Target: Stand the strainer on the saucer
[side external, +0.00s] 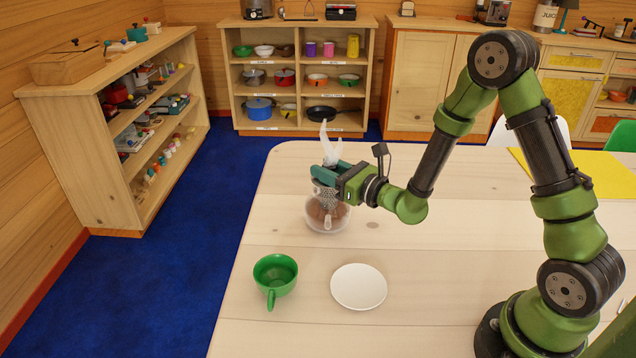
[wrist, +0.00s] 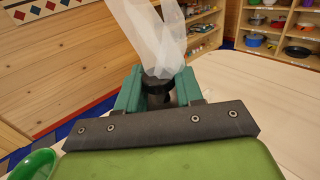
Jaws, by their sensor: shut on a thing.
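The strainer (side external: 326,196) is a grey, perforated metal piece held upright in my gripper (side external: 325,176). My gripper is shut on its upper part, with the green fingers also showing in the wrist view (wrist: 158,88). The strainer's lower end is at a clear round bowl (side external: 342,221) with brown contents; I cannot tell whether they touch. A pale, translucent, faceted shape (side external: 331,147) rises above the fingers and also shows in the wrist view (wrist: 150,35); I cannot tell whether it belongs to the strainer. The white saucer (side external: 358,287) lies flat and empty, nearer the camera.
A green cup (side external: 275,274) stands left of the saucer, its handle toward the camera; its rim shows in the wrist view (wrist: 35,163). A yellow mat (side external: 590,178) lies at the far right.

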